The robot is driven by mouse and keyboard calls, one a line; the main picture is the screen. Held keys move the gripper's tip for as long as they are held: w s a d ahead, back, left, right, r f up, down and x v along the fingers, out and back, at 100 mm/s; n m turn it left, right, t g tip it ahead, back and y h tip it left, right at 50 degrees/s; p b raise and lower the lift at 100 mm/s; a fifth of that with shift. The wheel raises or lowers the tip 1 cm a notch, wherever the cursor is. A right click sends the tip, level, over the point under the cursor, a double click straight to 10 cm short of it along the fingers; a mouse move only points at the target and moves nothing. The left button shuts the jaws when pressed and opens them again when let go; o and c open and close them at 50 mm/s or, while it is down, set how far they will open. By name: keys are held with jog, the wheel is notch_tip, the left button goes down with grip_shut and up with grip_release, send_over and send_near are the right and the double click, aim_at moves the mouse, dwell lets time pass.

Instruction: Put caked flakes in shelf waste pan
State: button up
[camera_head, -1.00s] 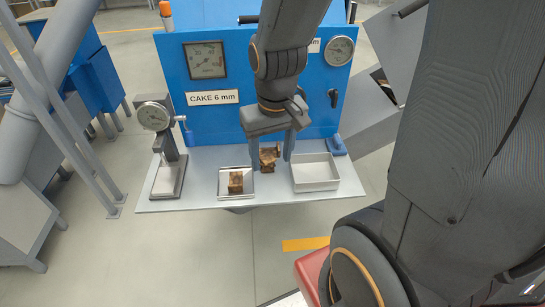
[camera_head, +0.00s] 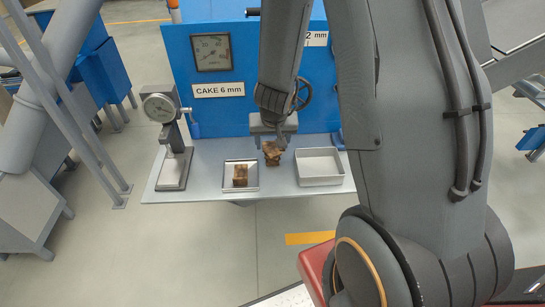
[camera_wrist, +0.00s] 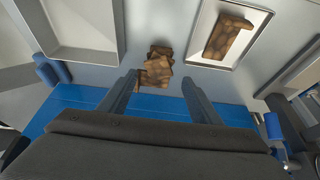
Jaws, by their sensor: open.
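A clump of brown caked flakes (camera_head: 272,156) sits on the grey shelf (camera_head: 215,154) between two trays. A brown flaky block (camera_head: 240,179) lies in the left, shallow tray (camera_head: 256,183). The right pan (camera_head: 321,181) is deeper and looks empty. My gripper (camera_head: 273,140) is open just behind and above the clump. In the wrist view my fingers (camera_wrist: 160,84) point toward the clump (camera_wrist: 158,62), one on each side of its near part. The left finger overlaps its edge; contact cannot be told.
A dial gauge on a stand (camera_head: 172,140) is at the shelf's left end. A blue panel (camera_head: 215,115) with a dial and a "CAKE 6 mm" label rises behind the shelf. A handwheel (camera_head: 303,94) is close beside my wrist.

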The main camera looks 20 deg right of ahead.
aim_at(273, 152)
jog(key=x, duration=0.3)
jog(key=b+x, duration=0.1)
jog(key=x, duration=0.3)
jog(key=shift+s+d+f+b, duration=0.1)
jog(key=shift+d+f+b, duration=0.05)
jog(key=shift+f+b, duration=0.2)
jog(key=c, duration=1.3)
